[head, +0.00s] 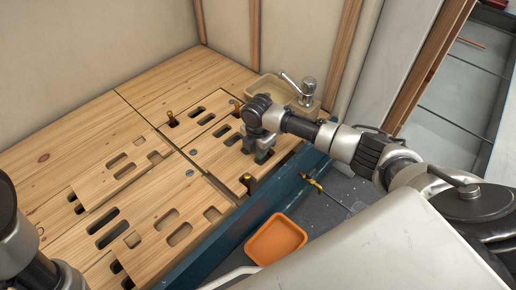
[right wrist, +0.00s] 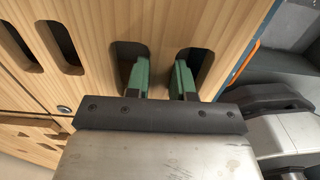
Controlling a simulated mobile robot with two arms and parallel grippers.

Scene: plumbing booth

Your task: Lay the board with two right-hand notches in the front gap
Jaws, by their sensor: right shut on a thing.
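My right gripper (head: 264,157) is shut on a slotted wooden board (head: 222,157) at the front right of the wooden deck. In the right wrist view its green fingers (right wrist: 162,80) reach into two slots of the board (right wrist: 105,20) and close on the wood strip between them. Another slotted board (head: 120,172) lies on the deck at left, and one more (head: 163,232) lies at the front. Which of them has two right-hand notches I cannot tell. A dark gap shows beside the held board along the blue front rail. My left gripper is out of view.
The blue rail (head: 262,200) bounds the deck at the front. Brass fittings stand at the deck (head: 171,119) and by the rail (head: 248,183). A beige basin (head: 268,88) with a chrome tap (head: 307,92) is behind. An orange tray (head: 277,240) sits below, outside the rail.

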